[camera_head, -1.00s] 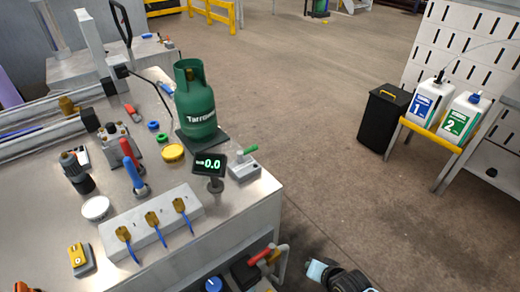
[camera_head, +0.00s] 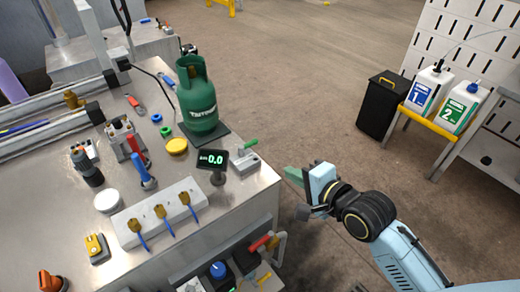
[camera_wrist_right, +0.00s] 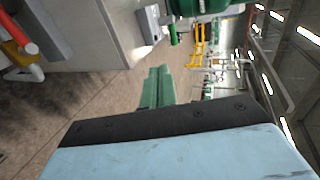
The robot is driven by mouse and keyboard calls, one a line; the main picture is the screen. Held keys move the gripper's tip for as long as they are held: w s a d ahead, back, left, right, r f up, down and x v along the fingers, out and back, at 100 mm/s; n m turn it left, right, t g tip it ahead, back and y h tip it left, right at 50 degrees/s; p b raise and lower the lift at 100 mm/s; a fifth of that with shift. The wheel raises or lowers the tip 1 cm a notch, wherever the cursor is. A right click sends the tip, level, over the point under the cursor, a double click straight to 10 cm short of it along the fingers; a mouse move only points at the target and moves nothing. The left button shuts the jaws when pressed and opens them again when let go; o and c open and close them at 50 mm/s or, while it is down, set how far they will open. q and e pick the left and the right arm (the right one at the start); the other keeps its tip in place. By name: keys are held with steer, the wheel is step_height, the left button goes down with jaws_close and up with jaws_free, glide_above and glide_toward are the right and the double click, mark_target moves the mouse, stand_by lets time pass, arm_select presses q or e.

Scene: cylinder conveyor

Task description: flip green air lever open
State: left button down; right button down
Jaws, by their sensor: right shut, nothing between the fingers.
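The green air lever (camera_head: 250,143) sits on a small grey valve block (camera_head: 246,163) near the right edge of the metal table. Its handle points to the right, slightly raised. My right gripper (camera_head: 293,175), with green fingers, is shut and empty, apart from the lever, to its right and beyond the table edge. In the right wrist view the shut fingers (camera_wrist_right: 157,88) point toward the table side, where the grey block (camera_wrist_right: 150,24) and part of the green lever (camera_wrist_right: 173,35) show at the top. My left gripper is not in view.
A green gas cylinder (camera_head: 197,100) stands on a dark plate behind the lever. A display reading 0.0 (camera_head: 212,160) stands just left of the valve block. A red-handled pipe valve (camera_head: 262,242) is below the table edge.

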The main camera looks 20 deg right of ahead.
steer(key=x, duration=1)
steer(key=shift+f+b, duration=0.1)
steer(key=shift+b, duration=0.3)
steer(key=shift+w+a+r, duration=0.15)
steer(key=shift+w+a, duration=0.05)
steer(key=shift+w, duration=0.35)
steer(key=shift+w+a+r, duration=0.15)
steer(key=shift+w+a, duration=0.05)
steer(key=shift+w, duration=0.35)
steer(key=shift+w+a+r, duration=0.15)
steer(key=shift+w+a, duration=0.15)
steer(key=shift+w, duration=0.4)
arm_select(q)
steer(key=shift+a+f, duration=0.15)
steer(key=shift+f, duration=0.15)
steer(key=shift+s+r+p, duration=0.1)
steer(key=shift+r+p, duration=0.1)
steer(key=shift+p, duration=0.1)
arm_select(e)
steer(key=shift+d, duration=0.15)
